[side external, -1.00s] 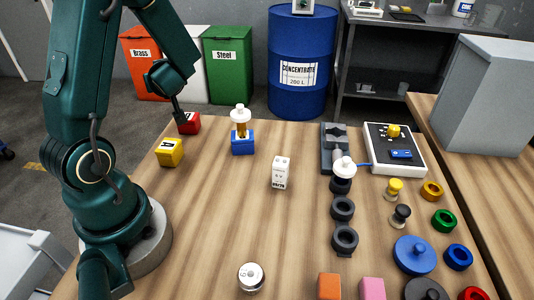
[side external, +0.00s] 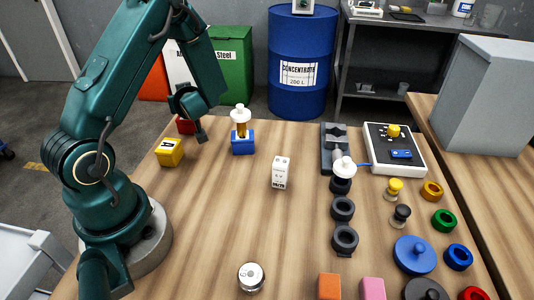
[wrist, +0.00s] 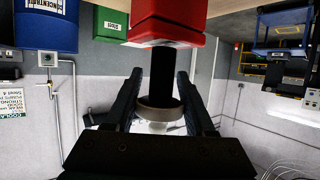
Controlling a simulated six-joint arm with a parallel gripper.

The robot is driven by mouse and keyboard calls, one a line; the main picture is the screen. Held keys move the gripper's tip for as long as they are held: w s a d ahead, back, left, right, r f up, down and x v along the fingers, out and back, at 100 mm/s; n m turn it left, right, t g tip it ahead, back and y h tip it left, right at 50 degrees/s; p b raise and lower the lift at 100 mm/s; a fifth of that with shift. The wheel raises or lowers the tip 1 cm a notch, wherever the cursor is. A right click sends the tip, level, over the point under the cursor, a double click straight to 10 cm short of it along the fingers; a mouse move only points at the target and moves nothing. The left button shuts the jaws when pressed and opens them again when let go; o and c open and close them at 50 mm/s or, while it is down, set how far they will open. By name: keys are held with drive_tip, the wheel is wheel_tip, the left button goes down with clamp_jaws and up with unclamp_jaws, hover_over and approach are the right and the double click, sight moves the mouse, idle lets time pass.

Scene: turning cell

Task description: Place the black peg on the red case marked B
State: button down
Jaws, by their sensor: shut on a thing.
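My gripper (side external: 197,123) is at the far left of the bench, beside the red case (side external: 186,127) in the picture. My arm partly hides the red case, and its letter is not readable. In the wrist view, my gripper (wrist: 168,82) is shut on the black peg (wrist: 161,68), which has a grey-brown collar between the fingers. The peg's far end overlaps the red case (wrist: 165,22) in that view. I cannot tell whether they touch. In the side view the dark tip below my gripper looks right of the case.
A yellow case (side external: 169,152) stands near on the left. A blue case (side external: 242,146) with a brass-coloured, white-topped peg stands to the right. Rings, knobs and a control box (side external: 394,149) crowd the right. The bench middle is mostly clear.

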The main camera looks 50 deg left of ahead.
drive_tip(key=shift+f, duration=0.1)
drive_tip(key=shift+c, duration=1.2)
unclamp_jaws()
